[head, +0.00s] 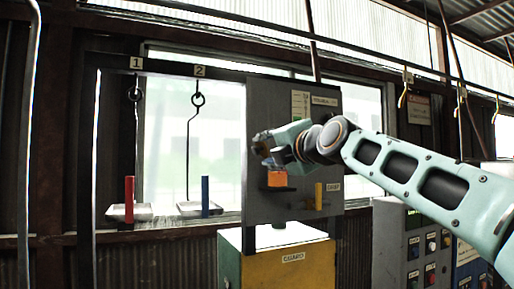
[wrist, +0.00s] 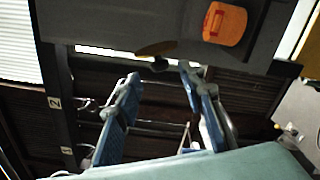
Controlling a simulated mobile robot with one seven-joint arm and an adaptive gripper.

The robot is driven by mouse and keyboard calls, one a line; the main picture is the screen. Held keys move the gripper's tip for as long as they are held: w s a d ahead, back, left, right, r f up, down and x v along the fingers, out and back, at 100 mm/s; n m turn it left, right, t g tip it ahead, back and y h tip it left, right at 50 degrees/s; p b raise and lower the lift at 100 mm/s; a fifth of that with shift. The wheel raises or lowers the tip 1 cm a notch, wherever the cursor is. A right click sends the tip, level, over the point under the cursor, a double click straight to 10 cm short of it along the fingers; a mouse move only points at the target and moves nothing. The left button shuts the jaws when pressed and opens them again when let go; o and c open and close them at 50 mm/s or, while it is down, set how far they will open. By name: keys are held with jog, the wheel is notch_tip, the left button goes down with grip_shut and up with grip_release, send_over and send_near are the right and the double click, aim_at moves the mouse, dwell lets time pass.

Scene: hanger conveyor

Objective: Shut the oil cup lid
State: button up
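An orange cup (head: 277,179) sits on a dark bracket on the front of the grey panel, below my gripper (head: 262,148). In the wrist view the orange body (wrist: 225,24) is at the top right, beyond and to the right of the fingers. A thin brownish flat piece with a dark knob (wrist: 155,48) shows just past the fingertips; it may be the raised lid, but I cannot tell for sure. My gripper (wrist: 160,74) is open, its two blue fingers apart with nothing between them. In the head view the gripper hides the area above the cup.
The grey panel (head: 263,110) stands over a yellow guard box (head: 290,268). A small yellow block (head: 319,196) is on the panel's right. Hooks and trays with a red block (head: 129,200) and a blue block (head: 205,196) are left. A grey control cabinet (head: 392,243) stands right.

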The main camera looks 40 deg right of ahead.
aim_at(258, 151)
jog(key=shift+p+x, duration=0.75)
jog(key=shift+x, duration=1.8)
grip_shut()
